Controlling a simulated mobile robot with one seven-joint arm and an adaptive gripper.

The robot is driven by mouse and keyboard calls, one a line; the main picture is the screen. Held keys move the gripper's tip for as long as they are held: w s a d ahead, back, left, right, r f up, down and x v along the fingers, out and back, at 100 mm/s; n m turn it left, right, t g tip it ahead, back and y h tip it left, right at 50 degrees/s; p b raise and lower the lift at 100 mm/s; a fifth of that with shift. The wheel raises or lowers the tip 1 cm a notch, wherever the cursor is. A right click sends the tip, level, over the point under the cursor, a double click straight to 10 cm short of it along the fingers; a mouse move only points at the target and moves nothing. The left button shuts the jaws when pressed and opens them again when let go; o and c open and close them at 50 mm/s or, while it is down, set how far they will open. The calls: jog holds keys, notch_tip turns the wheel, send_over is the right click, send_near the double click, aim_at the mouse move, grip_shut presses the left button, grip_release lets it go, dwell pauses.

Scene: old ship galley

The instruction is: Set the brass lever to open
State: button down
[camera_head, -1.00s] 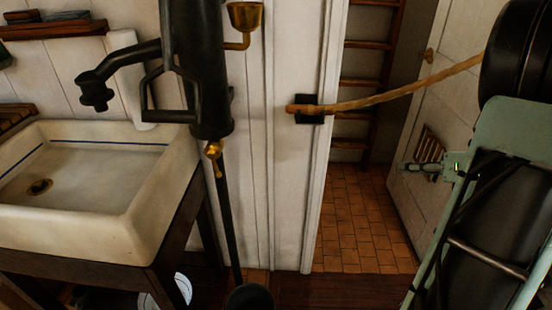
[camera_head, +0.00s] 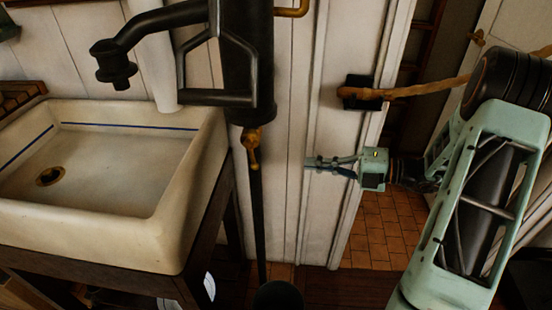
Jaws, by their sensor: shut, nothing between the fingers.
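The brass lever (camera_head: 252,150) hangs at the foot of the black pump body (camera_head: 247,70), above a thin dark pipe. It points mostly downward. My gripper (camera_head: 308,163) is to the right of the lever at about the same height in the picture, pointing left towards it. Its fingers are together and empty. A visible gap separates the fingertips from the lever, with white panelling behind.
A white sink (camera_head: 110,190) on a dark wooden stand is at the left, below the black spout (camera_head: 115,65). A dark bucket (camera_head: 278,296) stands below the pipe.

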aim_at(252, 156)
jog(key=b+x, duration=0.1)
jog(key=x, duration=1.2)
jog(key=shift+a+b, duration=0.25)
jog(key=shift+b, duration=0.1)
jog(key=shift+a+f, duration=0.1)
jog(key=shift+f, duration=0.05)
jog(key=shift+w+a+f+y+p, duration=0.15)
jog(key=shift+w+a+y+p, duration=0.1)
jog(key=shift+a+y+p, duration=0.15)
